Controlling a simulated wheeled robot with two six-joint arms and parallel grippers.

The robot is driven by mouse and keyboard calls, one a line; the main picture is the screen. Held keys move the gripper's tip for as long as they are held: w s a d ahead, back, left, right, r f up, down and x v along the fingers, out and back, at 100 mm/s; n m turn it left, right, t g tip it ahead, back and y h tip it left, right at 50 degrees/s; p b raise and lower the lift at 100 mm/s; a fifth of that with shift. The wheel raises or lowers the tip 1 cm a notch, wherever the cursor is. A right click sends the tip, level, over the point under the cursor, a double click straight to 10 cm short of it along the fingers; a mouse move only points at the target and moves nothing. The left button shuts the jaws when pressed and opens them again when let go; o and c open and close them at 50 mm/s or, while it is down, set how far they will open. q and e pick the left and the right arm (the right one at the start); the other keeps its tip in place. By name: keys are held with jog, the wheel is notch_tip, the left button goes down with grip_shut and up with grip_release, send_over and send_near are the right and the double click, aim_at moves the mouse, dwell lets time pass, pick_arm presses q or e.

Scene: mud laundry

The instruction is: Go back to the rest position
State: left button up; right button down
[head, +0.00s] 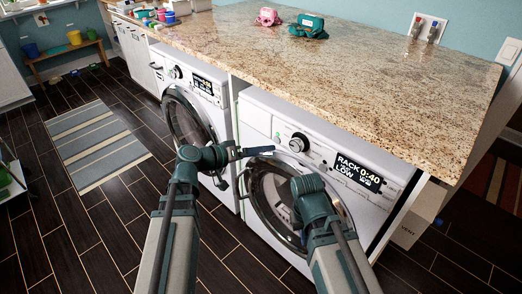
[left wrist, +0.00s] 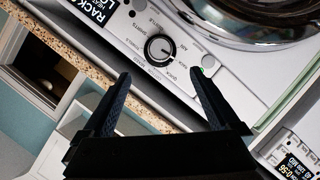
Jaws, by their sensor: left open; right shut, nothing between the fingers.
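My left gripper (head: 255,151) reaches in front of the right-hand white washing machine (head: 256,118), near its control panel and above its round door (head: 268,196). In the left wrist view, the left gripper (left wrist: 158,76) is open, with nothing between its two dark fingers. The panel's black dial (left wrist: 160,48) shows just beyond the fingertips; contact cannot be told. My right arm (head: 312,200) is bent in front of the same machine's door. Its gripper is hidden.
A speckled granite countertop (head: 330,70) runs above both machines. A second washing machine (head: 192,92) stands to the left. A pink item (head: 267,16) and a teal item (head: 307,26) sit on the counter. A striped rug (head: 90,140) lies on the dark floor, left, with open space around it.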

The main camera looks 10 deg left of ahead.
pick_arm(q)
jog(key=s+d+f+m+g+y+p, duration=0.35)
jog(key=s+d+f+g, duration=0.4)
jog(key=s, duration=0.25)
jog(key=s+a+f+g+y+p, duration=0.1)
jog(key=s+a+f+g+y, duration=0.1)
jog(key=s+y, duration=0.6)
jog(key=shift+a+f+y, duration=0.4)
jog(key=shift+y, duration=0.15)
